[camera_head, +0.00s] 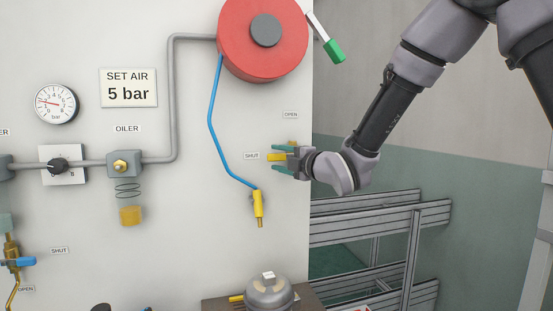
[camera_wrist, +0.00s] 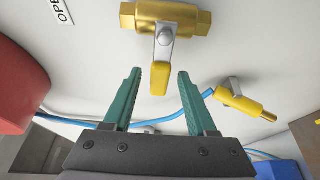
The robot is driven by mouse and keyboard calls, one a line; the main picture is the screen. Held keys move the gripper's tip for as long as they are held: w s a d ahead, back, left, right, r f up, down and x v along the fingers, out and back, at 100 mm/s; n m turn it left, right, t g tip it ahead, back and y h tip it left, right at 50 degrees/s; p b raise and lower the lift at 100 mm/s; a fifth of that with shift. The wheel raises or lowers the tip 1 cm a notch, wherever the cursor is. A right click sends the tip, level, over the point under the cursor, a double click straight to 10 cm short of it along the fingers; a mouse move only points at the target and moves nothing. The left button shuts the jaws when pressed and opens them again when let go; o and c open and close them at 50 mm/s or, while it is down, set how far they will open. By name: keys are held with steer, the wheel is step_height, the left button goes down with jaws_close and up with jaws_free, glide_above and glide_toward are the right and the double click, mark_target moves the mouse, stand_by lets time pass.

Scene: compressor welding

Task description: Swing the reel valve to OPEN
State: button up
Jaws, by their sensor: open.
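The reel valve has a brass body (camera_wrist: 185,20) and a yellow lever (camera_wrist: 160,68) on a grey pivot, in the wrist view. In the head view its yellow lever (camera_head: 275,157) points left, toward the SHUT label (camera_head: 252,156). The OPEN label (camera_head: 291,115) is above it and also shows, partly cut off, in the wrist view (camera_wrist: 62,10). My gripper (camera_head: 283,161) is at the valve, coming from the right. Its green fingers are open in the wrist view (camera_wrist: 159,75), one on each side of the lever's end, with a visible gap on both sides. The valve body is mostly hidden in the head view.
A red hose reel (camera_head: 285,50) is above, with a green-ended handle (camera_head: 334,50) at its right. A blue hose (camera_head: 213,125) runs down to a yellow nozzle (camera_head: 258,204). A grey compressor part (camera_head: 269,293) stands below. Metal rails (camera_head: 380,240) are at the right.

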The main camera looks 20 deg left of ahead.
steer(key=shift+w+a, duration=0.35)
steer(key=shift+a, duration=0.15)
jaws_close()
stand_by(1.2)
